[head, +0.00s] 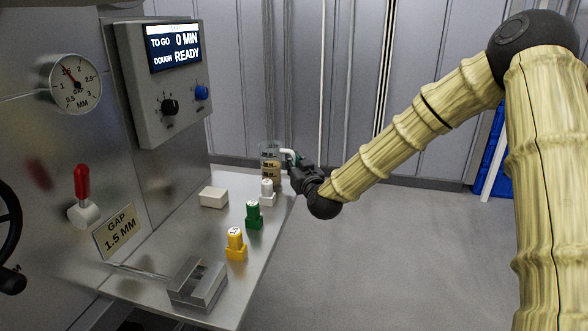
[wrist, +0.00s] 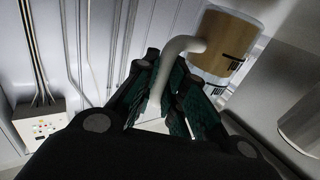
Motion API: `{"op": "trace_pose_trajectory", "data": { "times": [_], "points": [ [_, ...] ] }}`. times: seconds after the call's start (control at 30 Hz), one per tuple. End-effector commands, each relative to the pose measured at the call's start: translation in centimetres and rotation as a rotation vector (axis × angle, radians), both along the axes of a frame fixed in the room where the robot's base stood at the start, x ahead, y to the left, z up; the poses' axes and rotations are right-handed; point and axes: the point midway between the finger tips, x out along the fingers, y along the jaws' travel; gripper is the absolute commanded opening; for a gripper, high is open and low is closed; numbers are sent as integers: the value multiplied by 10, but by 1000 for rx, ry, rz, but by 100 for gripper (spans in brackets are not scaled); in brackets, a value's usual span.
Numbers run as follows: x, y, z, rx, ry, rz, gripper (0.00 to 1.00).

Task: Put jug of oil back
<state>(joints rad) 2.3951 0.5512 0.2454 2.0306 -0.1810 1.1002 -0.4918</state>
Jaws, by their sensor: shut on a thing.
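The jug of oil (head: 268,161) is a clear jug with brownish oil and dark markings, at the far end of the steel shelf in the head view. It also shows at the upper right of the wrist view (wrist: 226,42), with a pale curved handle (wrist: 181,48). My gripper (head: 290,160) is at the jug's right side, shut on the handle. In the wrist view the dark green finger pads (wrist: 165,95) close around the handle. I cannot tell whether the jug's base touches the shelf; a white-topped piece partly hides it.
On the steel shelf (head: 222,240) stand a white block (head: 213,197), a white-topped piece (head: 267,190), a green one (head: 254,215), a yellow one (head: 236,244) and a metal bracket (head: 198,285). A control box (head: 165,85) is above. Open floor lies to the right.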

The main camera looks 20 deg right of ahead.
Motion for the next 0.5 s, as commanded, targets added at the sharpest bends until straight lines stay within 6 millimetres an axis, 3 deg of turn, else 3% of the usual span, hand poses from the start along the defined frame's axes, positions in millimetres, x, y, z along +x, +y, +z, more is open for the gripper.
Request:
{"op": "trace_pose_trajectory", "data": {
  "times": [0.4, 0.43, 0.5],
  "points": [
    [0, 0, -8, 0, -2, 0, 0],
    [0, 0, -9, -1, -1, 0, 14],
    [0, 0, -8, 0, -1, -1, 27]
  ]
}}
